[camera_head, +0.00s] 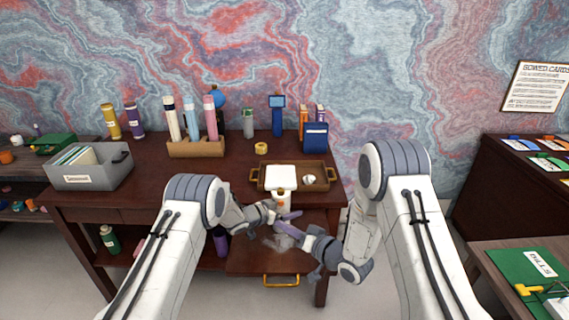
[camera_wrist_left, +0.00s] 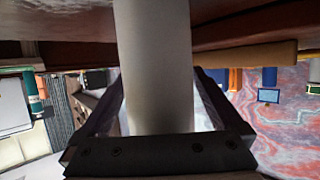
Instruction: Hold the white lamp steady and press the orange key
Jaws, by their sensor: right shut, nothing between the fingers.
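The white lamp stands at the desk's front edge, with a flat pale square head (camera_head: 281,174) and a small orange spot (camera_head: 283,205), perhaps the orange key, low on its front. In the left wrist view a pale upright post (camera_wrist_left: 155,65), apparently the lamp's, runs between my left gripper's fingers (camera_wrist_left: 158,78), which seem closed on both its sides. In the head view my left gripper (camera_head: 285,217) is at the lamp's lower part. My right gripper (camera_head: 283,239) is shut and empty, just below and in front of it. The lamp's base is hidden.
A brown tray (camera_head: 322,182) with a small white item (camera_head: 309,179) lies behind the lamp. A yellow tape roll (camera_head: 261,148) and a wooden tube holder (camera_head: 195,149) stand farther back. A drawer or shelf with a yellow handle (camera_head: 281,281) juts out below the grippers.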

